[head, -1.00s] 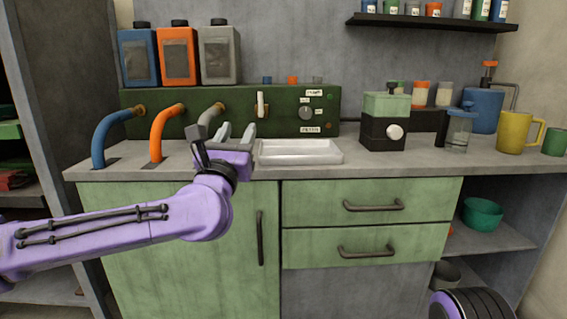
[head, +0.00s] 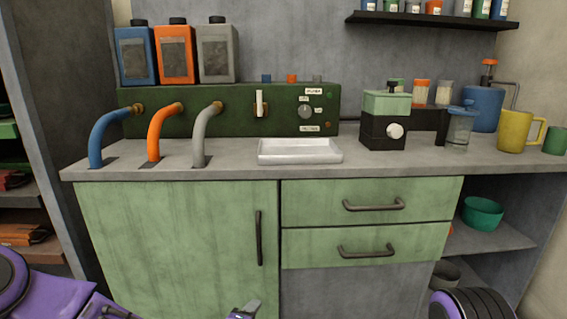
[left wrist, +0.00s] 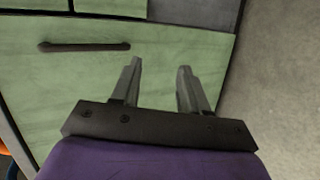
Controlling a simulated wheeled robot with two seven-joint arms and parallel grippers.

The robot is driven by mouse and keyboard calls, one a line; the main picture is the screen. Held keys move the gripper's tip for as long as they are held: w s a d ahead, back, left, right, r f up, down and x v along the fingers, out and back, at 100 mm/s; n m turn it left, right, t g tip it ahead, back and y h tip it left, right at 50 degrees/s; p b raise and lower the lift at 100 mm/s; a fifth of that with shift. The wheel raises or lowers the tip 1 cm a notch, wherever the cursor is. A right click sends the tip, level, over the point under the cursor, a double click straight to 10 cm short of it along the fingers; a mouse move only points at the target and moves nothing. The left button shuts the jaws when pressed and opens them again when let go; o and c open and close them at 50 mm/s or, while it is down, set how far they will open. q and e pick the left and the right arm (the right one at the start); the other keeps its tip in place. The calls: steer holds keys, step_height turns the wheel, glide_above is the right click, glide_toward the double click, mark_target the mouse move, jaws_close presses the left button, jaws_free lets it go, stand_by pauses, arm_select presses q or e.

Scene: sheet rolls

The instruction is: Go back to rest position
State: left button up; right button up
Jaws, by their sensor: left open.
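My left gripper (left wrist: 157,88) shows in the left wrist view with its two grey fingers apart and nothing between them. It hangs in front of a green cabinet front. In the head view only a bit of it (head: 250,308) shows at the bottom edge, below the countertop and in front of the green door (head: 170,240). My left arm is low at the bottom left. A dark ringed part of my right arm shows at the bottom right of the head view, and the right gripper is out of view.
The grey countertop (head: 230,170) holds a white tray (head: 300,158), a green-and-black machine (head: 385,120) and a yellow mug (head: 515,132). Blue, orange and grey hoses (head: 203,130) run from a green panel (head: 230,100). Door and drawer handles (head: 373,205) stick out from the cabinet.

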arm_select(q)
steer(key=s+a+f+m+g+y, duration=0.2)
steer(key=s+a+f+m+g, duration=0.25)
steer(key=s+f, duration=0.7)
steer(key=s+a+f+m+g+y, duration=0.2)
steer(key=s+a+f, duration=0.4)
steer(key=s+a, duration=0.4)
steer(key=s+a+f+m+g+y, duration=0.25)
steer(key=s+a+f, duration=0.35)
steer(key=s+a, duration=0.4)
step_height(320, 180, up, 28)
steer(key=d+p, duration=0.1)
steer(key=p, duration=2.7)
steer(key=shift+s+d+r, duration=0.25)
steer(key=shift+s, duration=0.05)
